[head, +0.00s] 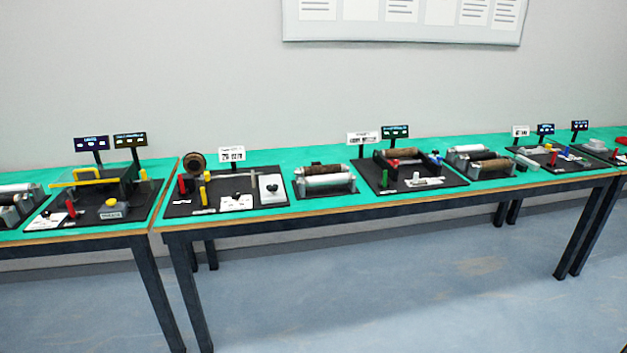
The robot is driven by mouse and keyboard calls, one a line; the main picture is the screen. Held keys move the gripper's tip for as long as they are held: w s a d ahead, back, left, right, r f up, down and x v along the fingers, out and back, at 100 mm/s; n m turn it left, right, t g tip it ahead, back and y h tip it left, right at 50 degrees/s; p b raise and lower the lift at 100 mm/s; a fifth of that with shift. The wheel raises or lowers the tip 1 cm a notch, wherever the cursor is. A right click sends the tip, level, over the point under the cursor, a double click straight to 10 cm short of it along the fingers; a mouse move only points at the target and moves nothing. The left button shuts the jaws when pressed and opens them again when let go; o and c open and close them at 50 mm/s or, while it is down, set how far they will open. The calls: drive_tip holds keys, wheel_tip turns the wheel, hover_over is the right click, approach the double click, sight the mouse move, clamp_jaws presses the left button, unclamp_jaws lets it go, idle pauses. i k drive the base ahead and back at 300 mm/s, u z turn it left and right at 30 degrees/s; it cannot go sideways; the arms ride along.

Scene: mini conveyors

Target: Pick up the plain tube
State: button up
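Several tubes lie on the green tables, and I cannot tell for sure which is the plain tube. A dark holder (306,193) on the middle table bears a pale tube (328,181) in front and a brown tube (326,169) behind. Another holder farther right bears a grey tube (468,149) and a brown tube (492,165). A brown tube (398,153) lies across the station between them. A grey tube (14,188) is cut off at the left edge. My gripper is not in view.
Black station boards with small signs, red and yellow posts and blocks stand along the tables (240,226). The blue-grey floor (400,300) in front is clear. A notice board hangs behind.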

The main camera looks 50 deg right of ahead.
sight(344, 178)
drive_tip(key=u, duration=0.05)
drive_tip(key=i, duration=1.1)
drive_tip(key=z, duration=0.25)
